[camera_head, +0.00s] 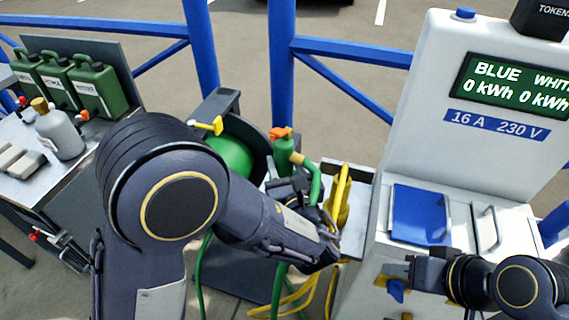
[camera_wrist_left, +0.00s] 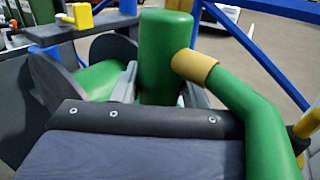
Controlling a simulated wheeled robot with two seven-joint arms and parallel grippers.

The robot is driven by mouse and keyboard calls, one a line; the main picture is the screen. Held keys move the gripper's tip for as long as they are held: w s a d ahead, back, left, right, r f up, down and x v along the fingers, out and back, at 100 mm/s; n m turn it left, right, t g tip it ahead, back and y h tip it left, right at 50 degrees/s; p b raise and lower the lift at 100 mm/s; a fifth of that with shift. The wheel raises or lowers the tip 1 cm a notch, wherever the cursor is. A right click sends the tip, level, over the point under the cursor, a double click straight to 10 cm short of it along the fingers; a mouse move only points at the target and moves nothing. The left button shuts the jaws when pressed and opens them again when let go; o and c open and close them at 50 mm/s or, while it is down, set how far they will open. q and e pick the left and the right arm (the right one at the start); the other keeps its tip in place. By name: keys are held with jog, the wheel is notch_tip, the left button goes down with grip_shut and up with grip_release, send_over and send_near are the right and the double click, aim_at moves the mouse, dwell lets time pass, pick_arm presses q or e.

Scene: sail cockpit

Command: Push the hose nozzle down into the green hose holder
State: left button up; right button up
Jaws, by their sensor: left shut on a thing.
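The hose nozzle (camera_head: 281,143) has a green body and an orange top, with a tan collar on its side leading into a green hose (camera_head: 315,185). In the left wrist view the green nozzle body (camera_wrist_left: 165,50) stands about upright, with the tan collar (camera_wrist_left: 194,67) at its right. My left gripper (camera_head: 280,186) is shut on the nozzle; its light grey fingers (camera_wrist_left: 126,84) lie on both sides. The green hose holder cannot be made out; my gripper and arm cover the area below the nozzle. My right gripper (camera_head: 398,272) is at the lower right, beside the white pedestal.
A green hose reel (camera_head: 232,155) with a yellow handle stands left of the nozzle. A coiled yellow cable (camera_head: 340,195) hangs to its right. The white power pedestal (camera_head: 455,130) has a blue flap (camera_head: 420,214). Green canisters (camera_head: 97,88) stand at the left.

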pick_arm(q)
jog(key=shift+f+b, duration=0.55)
dwell(0.4)
jog(key=o, duration=1)
jog(key=shift+s, duration=0.1)
jog(key=v, duration=1.1)
jog(key=shift+b, duration=0.3)
